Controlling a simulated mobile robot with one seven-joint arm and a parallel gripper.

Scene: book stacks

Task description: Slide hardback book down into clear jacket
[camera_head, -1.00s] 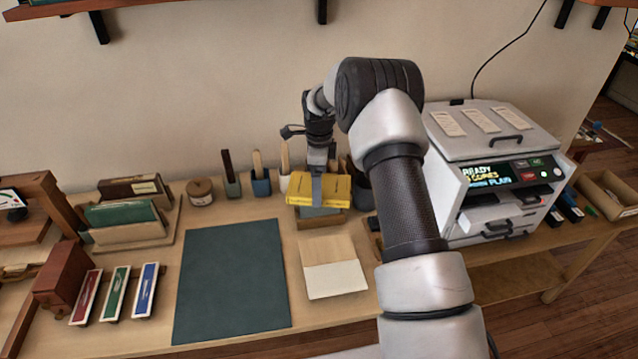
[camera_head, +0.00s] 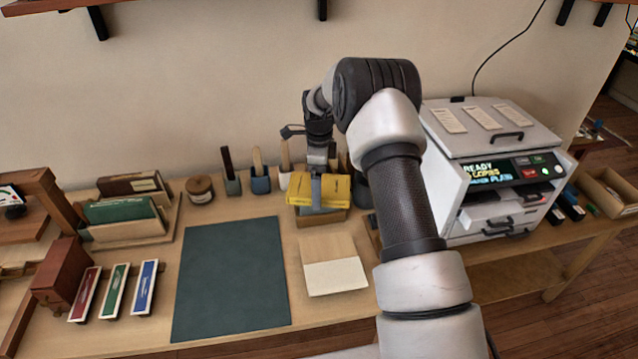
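The yellow hardback book (camera_head: 303,189) is upright at the back of the table. My gripper (camera_head: 318,185) comes down from above with its fingers over the middle of the book, and looks shut on it. The book's lower part sits at a small wooden stand (camera_head: 328,219), with a grey-blue strip just under the yellow. The clear jacket cannot be made out at this size; whether the book's lower edge is inside it is unclear.
A dark green mat (camera_head: 230,280) lies left of the stand, and a two-tone sheet (camera_head: 334,275) lies in front of it. Several tool cups (camera_head: 260,183) stand close behind the book. A white copier (camera_head: 490,165) stands to the right, a rack of books (camera_head: 125,212) to the left.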

